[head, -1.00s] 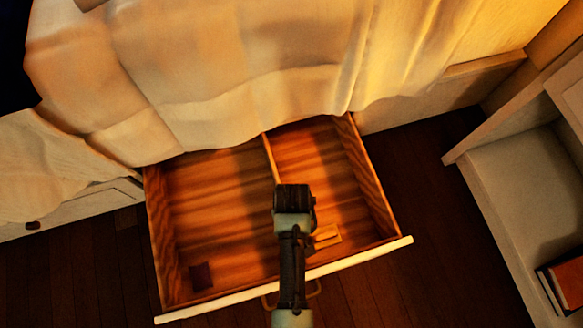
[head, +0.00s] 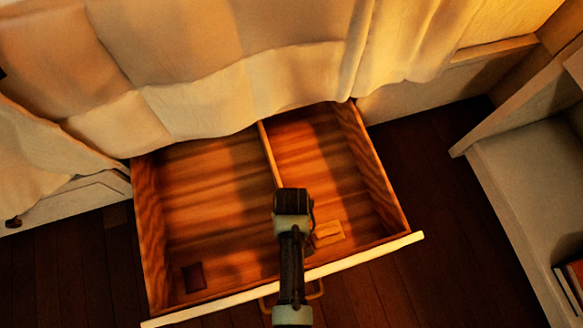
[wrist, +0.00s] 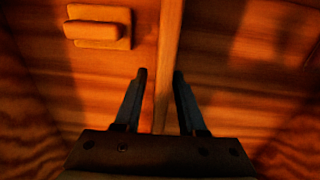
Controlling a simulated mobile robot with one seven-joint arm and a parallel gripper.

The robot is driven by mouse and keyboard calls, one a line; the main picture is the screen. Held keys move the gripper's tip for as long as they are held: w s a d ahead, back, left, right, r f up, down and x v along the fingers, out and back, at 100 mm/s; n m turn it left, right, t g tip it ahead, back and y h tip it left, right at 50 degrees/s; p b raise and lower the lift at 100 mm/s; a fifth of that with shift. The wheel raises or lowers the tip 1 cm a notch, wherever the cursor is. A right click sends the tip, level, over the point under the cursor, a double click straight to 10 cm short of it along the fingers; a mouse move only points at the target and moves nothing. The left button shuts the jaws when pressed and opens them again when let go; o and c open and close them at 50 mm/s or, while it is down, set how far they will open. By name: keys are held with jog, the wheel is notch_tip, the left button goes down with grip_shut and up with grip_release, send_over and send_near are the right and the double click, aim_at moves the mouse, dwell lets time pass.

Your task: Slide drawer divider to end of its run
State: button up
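The drawer divider (head: 268,153) is a thin pale wooden strip running front to back in the open drawer (head: 383,193). Its near part is hidden behind my arm in the head view. My gripper (wrist: 160,73) points down over the divider, which also shows in the wrist view (wrist: 170,40). The fingers are apart, one on each side of the strip in that view. The right finger looks close to it and the left one has a wider gap. I cannot tell whether either finger touches it.
A small wooden block (head: 328,232) lies right of the divider and a dark square patch (head: 194,276) is at the front left. Bed cloth (head: 200,95) hangs over the drawer's back. A pale shelf unit (head: 530,180) stands at right. Dark floor lies between.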

grip_shut()
dwell(1.2)
